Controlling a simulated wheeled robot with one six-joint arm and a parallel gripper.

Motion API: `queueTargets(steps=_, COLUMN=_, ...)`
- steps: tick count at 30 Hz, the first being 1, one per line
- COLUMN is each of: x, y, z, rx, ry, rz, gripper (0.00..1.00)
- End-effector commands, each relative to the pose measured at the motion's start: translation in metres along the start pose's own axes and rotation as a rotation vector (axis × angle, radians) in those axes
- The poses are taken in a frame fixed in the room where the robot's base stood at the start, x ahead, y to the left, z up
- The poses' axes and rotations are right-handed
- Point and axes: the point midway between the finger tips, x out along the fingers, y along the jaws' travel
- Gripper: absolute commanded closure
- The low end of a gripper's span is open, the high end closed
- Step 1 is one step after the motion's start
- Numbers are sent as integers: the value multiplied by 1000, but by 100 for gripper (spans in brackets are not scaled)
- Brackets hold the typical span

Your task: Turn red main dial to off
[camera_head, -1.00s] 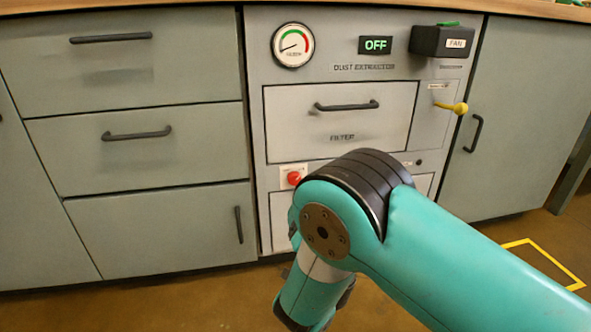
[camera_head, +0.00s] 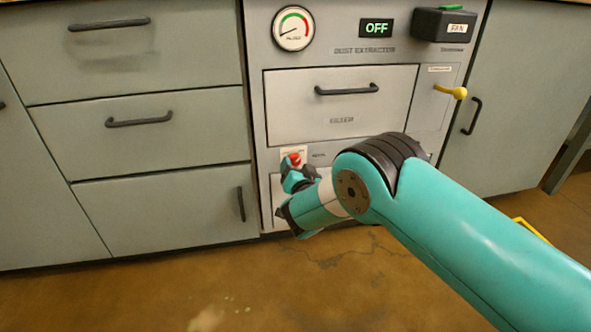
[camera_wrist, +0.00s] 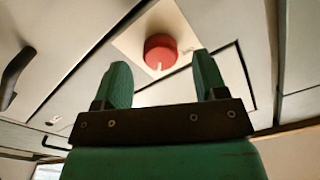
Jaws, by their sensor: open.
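The red main dial (camera_head: 295,159) sits on a pale square plate low on the left side of the dust extractor panel. In the wrist view the red dial (camera_wrist: 160,52), with a white mark on its lower edge, shows between and beyond the fingertips. My gripper (camera_wrist: 160,80) is open and points at the dial, with nothing between its fingers. In the head view my gripper (camera_head: 297,176) is just below and in front of the dial, partly covering its plate. I cannot tell whether the fingers touch the dial.
The filter drawer (camera_head: 342,104) with a black handle is above the dial. A lit OFF display (camera_head: 376,28), a gauge (camera_head: 293,28), a FAN box (camera_head: 443,25) and a yellow lever (camera_head: 451,91) are higher up. Grey cabinet drawers stand left; open floor lies in front.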

Motion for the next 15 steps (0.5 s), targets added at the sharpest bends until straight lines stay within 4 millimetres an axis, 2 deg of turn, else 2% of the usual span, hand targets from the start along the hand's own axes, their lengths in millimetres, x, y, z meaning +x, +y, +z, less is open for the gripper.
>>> queueTargets(steps=6, x=17, y=1, z=1, rx=-1, ry=-1, rz=-1, gripper=34)
queueTargets(steps=14, x=18, y=0, z=0, rx=-2, ry=-3, rz=-1, gripper=34)
queueTargets(steps=15, x=18, y=0, z=0, rx=-2, ry=-3, rz=-1, gripper=39)
